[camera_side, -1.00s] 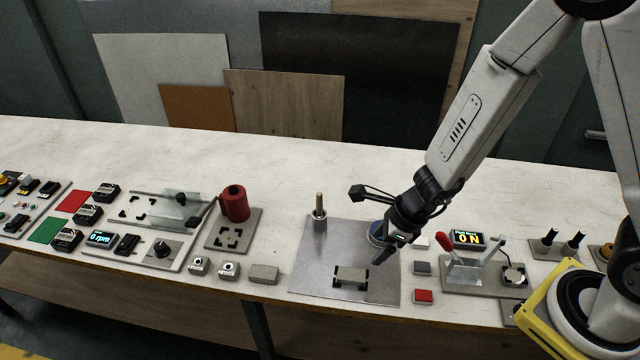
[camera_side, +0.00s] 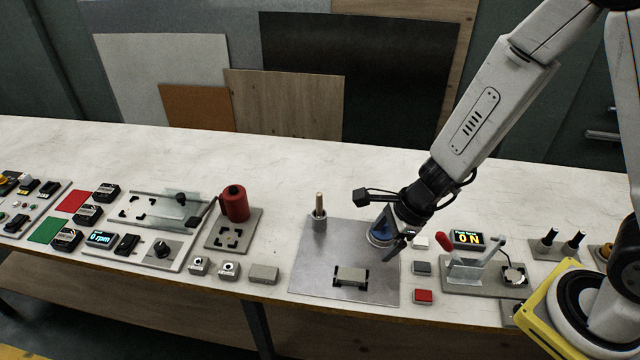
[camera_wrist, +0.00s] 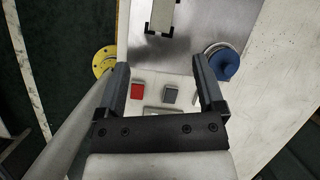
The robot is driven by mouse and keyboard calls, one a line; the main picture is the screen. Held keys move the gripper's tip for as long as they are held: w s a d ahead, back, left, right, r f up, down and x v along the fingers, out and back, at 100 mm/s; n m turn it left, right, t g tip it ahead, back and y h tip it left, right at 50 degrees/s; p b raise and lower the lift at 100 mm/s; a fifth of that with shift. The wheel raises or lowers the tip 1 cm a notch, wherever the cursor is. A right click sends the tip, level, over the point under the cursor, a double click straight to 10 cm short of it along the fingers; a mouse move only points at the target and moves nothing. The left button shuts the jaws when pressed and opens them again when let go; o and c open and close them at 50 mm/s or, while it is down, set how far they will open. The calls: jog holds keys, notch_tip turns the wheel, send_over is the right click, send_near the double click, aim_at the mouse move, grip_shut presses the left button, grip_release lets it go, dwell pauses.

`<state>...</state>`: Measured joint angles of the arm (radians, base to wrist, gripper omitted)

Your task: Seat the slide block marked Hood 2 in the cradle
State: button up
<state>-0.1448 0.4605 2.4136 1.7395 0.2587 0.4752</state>
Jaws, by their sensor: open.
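My gripper (camera_side: 389,248) is open and empty above the right edge of the metal plate (camera_side: 315,285). In the wrist view its two fingers (camera_wrist: 159,65) are wide apart, with small blocks on the table below. These are a red block (camera_side: 423,297), a grey block (camera_side: 422,268) and a white block (camera_side: 421,243). The red block (camera_wrist: 138,91) and grey block (camera_wrist: 170,96) also show in the wrist view. I cannot read a Hood 2 mark on any block.
A blue round-topped item (camera_wrist: 224,65) stands close to the right finger in the wrist view. A wooden-handled tool in a cup (camera_side: 320,212) stands at the plate's back left. A force-display fixture with a red-tipped lever (camera_side: 465,265) stands to the right. The table behind is clear.

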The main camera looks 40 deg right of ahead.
jog(key=s+d+r+n+h, duration=0.1)
jog(key=d+r+n, duration=0.3)
jog(key=n, duration=0.7)
jog(key=s+d+r+n+h, duration=0.2)
jog(key=d+r+n, duration=0.3)
jog(key=n, duration=0.7)
jog(key=shift+s+d, duration=0.15)
jog(key=shift+s, duration=0.65)
